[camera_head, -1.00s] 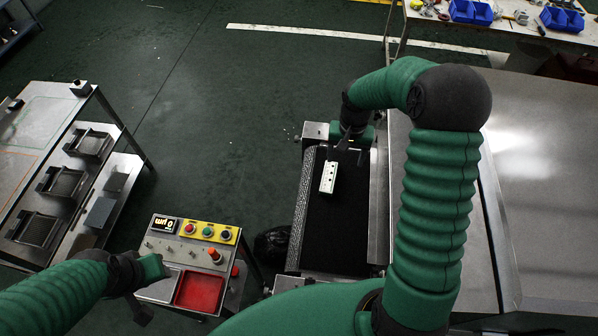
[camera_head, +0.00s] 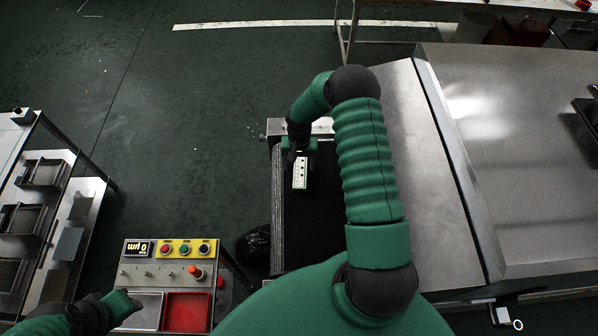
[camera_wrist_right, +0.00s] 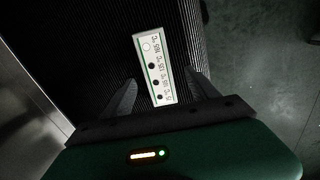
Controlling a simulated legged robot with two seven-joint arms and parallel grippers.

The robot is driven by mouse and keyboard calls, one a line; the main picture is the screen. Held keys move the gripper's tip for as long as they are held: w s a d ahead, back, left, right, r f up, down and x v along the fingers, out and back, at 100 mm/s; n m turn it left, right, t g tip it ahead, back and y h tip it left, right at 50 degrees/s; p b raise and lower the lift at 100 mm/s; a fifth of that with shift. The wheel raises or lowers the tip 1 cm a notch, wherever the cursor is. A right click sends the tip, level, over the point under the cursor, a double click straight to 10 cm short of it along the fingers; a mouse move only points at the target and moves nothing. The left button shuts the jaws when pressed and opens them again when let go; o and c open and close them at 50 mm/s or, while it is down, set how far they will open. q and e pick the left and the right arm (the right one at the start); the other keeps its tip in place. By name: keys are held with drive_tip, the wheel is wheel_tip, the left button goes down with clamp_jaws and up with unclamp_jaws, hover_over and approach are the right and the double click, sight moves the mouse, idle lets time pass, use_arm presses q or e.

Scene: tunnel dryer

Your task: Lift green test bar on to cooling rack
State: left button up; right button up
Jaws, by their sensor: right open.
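The test bar (camera_head: 299,178) is a pale bar with a green edge, dark dots and temperature marks. It lies on the black belt (camera_head: 315,222); the right wrist view also shows the bar (camera_wrist_right: 155,68). My right gripper (camera_head: 300,156) is at the bar's far end, its fingers open on either side of the bar with gaps in the wrist view. My left gripper (camera_head: 126,304) is over the control panel's lower left; its fingers are unclear. Slotted metal trays (camera_head: 42,172) stand on the left bench; I cannot tell which is the cooling rack.
The control panel (camera_head: 170,272) with buttons and a red tray (camera_head: 187,312) stands between bench and belt. A large metal housing (camera_head: 520,150) borders the belt on the right. Open green floor (camera_head: 190,130) lies between bench and belt.

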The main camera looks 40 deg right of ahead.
sight(300, 171)
drive_tip(key=f, duration=0.3)
drive_tip(key=shift+s+d+f+p, duration=0.15)
drive_tip(key=shift+d+f+p, duration=0.1)
drive_tip(key=shift+f+p, duration=0.1)
drive_tip(key=shift+a, duration=0.25)
drive_tip(key=c, duration=0.4)
drive_tip(key=shift+d, duration=0.15)
clamp_jaws()
drive_tip(key=shift+r, duration=0.15)
